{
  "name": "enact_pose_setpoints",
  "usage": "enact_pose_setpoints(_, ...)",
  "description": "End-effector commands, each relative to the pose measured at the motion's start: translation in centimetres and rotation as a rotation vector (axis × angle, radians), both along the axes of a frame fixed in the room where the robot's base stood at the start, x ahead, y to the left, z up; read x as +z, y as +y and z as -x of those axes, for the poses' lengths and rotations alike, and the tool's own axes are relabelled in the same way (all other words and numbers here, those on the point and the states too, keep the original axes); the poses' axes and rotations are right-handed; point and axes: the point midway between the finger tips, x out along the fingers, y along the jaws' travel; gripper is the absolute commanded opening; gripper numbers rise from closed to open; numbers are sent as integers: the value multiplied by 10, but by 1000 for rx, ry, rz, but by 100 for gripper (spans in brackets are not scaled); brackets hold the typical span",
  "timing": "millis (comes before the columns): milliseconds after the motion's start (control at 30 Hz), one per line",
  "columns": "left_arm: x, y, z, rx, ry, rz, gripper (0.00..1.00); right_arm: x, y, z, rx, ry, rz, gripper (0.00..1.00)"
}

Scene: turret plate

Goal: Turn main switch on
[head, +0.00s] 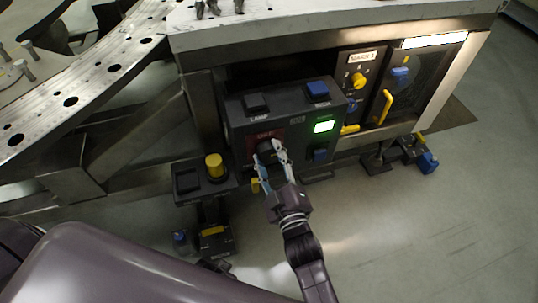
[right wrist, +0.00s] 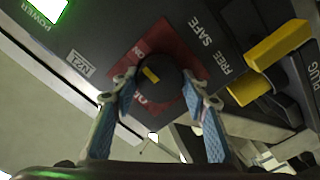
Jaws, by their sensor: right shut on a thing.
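The main switch (head: 266,145) is a round dark knob on a red plate on the front of the dark control box (head: 239,118). In the right wrist view the knob (right wrist: 153,78) carries a yellow mark, which lies slanted against the plate. The lettering on the red plate is partly covered. My right gripper (head: 268,152) reaches up from below with its blue-grey fingers on either side of the knob. In the right wrist view the gripper (right wrist: 160,88) is shut on the knob. My left gripper is not in view.
A lit green POWER window (head: 324,127) and blue buttons (head: 318,90) sit on the box. A yellow button (head: 214,166) stands on a pedestal to the left. Yellow handles (head: 384,106) are at the right. A yellow lever (right wrist: 275,45) is near the gripper.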

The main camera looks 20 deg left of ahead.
Motion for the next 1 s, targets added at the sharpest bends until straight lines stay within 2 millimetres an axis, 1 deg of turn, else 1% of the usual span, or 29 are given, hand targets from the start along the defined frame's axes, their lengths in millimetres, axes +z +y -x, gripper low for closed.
enact_pose_setpoints(100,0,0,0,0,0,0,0,-2,0,0,-1,5,-1,17)
enact_pose_setpoints(133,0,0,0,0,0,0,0,-2,0,0,-1,5,-1,43)
enact_pose_setpoints(267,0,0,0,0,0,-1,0,-1,0,0,0,4,-1,58)
enact_pose_setpoints(300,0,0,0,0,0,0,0,-1,0,0,0,3,0,59)
enact_pose_setpoints(567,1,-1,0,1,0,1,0,-1,-1,1,0,2,0,59)
enact_pose_setpoints(667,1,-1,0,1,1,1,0,-1,-4,6,0,1,1,59)
enact_pose_setpoints(767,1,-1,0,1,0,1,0,-2,-12,19,1,3,1,59)
enact_pose_setpoints(1000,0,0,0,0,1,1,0,-3,-41,62,1,5,1,59)
